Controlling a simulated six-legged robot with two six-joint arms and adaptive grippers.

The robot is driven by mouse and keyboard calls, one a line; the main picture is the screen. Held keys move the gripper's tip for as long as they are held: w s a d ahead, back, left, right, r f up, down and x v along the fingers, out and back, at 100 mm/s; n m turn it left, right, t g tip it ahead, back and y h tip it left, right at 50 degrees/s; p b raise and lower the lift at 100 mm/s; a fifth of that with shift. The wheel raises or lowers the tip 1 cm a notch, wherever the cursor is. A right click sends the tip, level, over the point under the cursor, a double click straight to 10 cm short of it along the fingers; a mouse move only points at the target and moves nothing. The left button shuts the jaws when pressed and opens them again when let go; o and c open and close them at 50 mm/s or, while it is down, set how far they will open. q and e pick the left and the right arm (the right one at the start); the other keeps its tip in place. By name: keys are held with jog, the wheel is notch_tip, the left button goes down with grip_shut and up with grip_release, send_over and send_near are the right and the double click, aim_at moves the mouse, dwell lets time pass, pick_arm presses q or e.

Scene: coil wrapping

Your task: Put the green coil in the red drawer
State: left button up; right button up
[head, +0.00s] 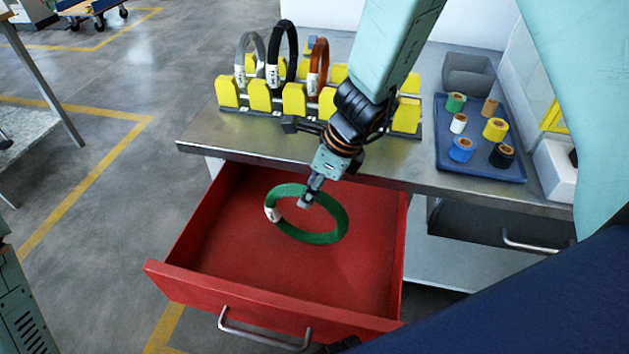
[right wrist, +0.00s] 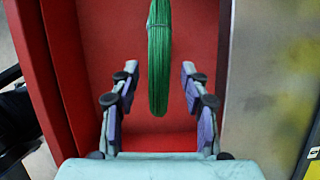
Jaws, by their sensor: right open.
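The green coil (head: 306,213), a ring with a white tag, is inside the outline of the open red drawer (head: 200,235) in the head view. I cannot tell whether it rests on the drawer floor or is just above it. My right gripper (head: 309,196) reaches down over the drawer, at the coil's upper edge. In the right wrist view, its two fingers are apart, with the coil (right wrist: 159,60) seen edge-on between them and a gap on each side. My left gripper is not in view.
Behind the drawer, a bench top (head: 195,130) carries a rack with yellow blocks (head: 260,97) and grey, black and orange coils. A blue tray (head: 480,168) of tape rolls lies at right. A grey drawer (head: 470,222) is beside the red one. The red drawer's floor is otherwise clear.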

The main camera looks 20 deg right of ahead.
jog(key=p+v, duration=0.8)
jog(key=v, duration=0.4)
jog(key=shift+r, duration=0.2)
jog(key=shift+s+f, duration=0.1)
